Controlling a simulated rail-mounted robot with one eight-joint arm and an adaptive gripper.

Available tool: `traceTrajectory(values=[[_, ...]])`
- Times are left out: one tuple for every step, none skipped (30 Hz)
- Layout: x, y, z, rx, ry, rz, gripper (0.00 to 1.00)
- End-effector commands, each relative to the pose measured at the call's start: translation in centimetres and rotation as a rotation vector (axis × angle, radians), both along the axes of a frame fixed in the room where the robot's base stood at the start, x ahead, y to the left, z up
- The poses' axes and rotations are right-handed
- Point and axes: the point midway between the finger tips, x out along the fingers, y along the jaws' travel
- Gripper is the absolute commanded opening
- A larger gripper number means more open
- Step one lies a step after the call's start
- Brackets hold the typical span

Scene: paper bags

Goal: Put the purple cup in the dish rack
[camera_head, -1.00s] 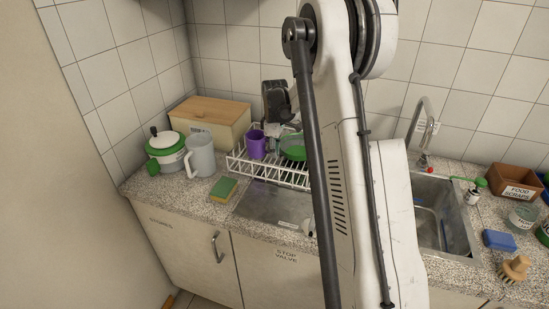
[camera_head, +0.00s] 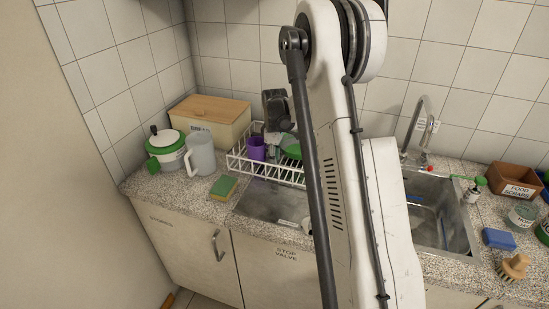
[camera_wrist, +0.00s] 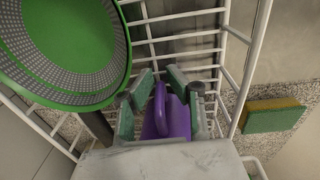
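The purple cup (camera_head: 258,151) stands low at the left end of the white dish rack (camera_head: 237,165), behind its front wires. The wrist view shows the cup (camera_wrist: 166,126) with its handle pointing up in the picture, above the wires of the rack (camera_wrist: 184,35). My gripper (camera_wrist: 160,90) has its green-padded fingers bent in on both sides of the cup and seems shut on it. In the head view my gripper (camera_head: 274,130) is beside the cup, partly hidden among the rack items. The cup's base is hidden.
A green dish (camera_head: 291,150) stands in the rack beside the cup, and looms large in the wrist view (camera_wrist: 65,50). A sponge (camera_head: 223,188), grey jug (camera_head: 201,155), green-white pot (camera_head: 165,148) and bread box (camera_head: 212,112) stand left. The sink (camera_head: 440,225) lies right.

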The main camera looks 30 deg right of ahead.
Motion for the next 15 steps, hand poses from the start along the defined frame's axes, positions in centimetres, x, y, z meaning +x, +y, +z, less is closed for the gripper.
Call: traceTrajectory(values=[[0.0, 0.0, 0.1, 0.000, 0.000, 0.000, 0.15], [0.0, 0.0, 0.2, 0.000, 0.000, 0.000, 0.15], [0.0, 0.0, 0.4, 0.000, 0.000, 0.000, 0.15], [0.0, 0.0, 0.5, 0.000, 0.000, 0.000, 0.15], [0.0, 0.0, 0.8, 0.000, 0.000, 0.000, 0.15], [0.0, 0.0, 1.3, 0.000, 0.000, 0.000, 0.15], [-0.1, 0.0, 1.8, 0.000, 0.000, 0.000, 0.15], [-0.1, 0.1, 2.3, 0.000, 0.000, 0.000, 0.15], [-0.1, 0.1, 3.0, 0.000, 0.000, 0.000, 0.15], [-0.2, 0.1, 3.6, 0.000, 0.000, 0.000, 0.15], [-0.2, 0.1, 4.3, 0.000, 0.000, 0.000, 0.15], [-0.2, 0.1, 5.1, 0.000, 0.000, 0.000, 0.15], [-0.3, 0.1, 5.8, 0.000, 0.000, 0.000, 0.15], [-0.3, 0.2, 6.4, 0.000, 0.000, 0.000, 0.15], [-0.3, 0.2, 7.2, 0.000, 0.000, 0.000, 0.15]])
